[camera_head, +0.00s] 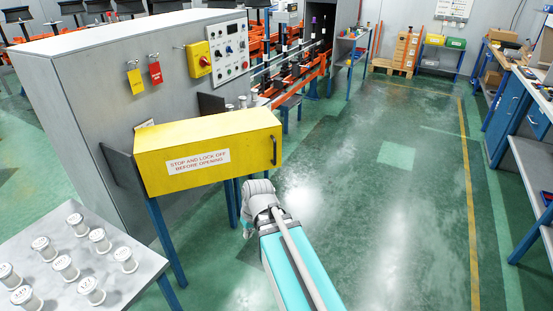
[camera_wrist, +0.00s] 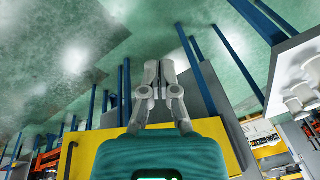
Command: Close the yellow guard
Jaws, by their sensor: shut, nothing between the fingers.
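The yellow guard (camera_head: 205,152) is a long box with a white label and a dark handle (camera_head: 274,150) at its right end. Its left end meets a grey plate (camera_head: 122,166) beside the grey cabinet. I cannot tell how far open it stands. My gripper (camera_wrist: 160,68) is shut and empty, its fingers side by side in the wrist view. In the head view my wrist is just below and in front of the guard's right end, with the fingers mostly hidden. The guard also shows in the wrist view (camera_wrist: 105,156), behind my gripper, with its handle at left.
A grey table (camera_head: 120,278) with several white spools stands at lower left. The grey cabinet (camera_head: 90,90) carries a control panel (camera_head: 230,50) and a red knob on a yellow box (camera_head: 199,60). Blue legs stand under the guard. The green floor at right is clear.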

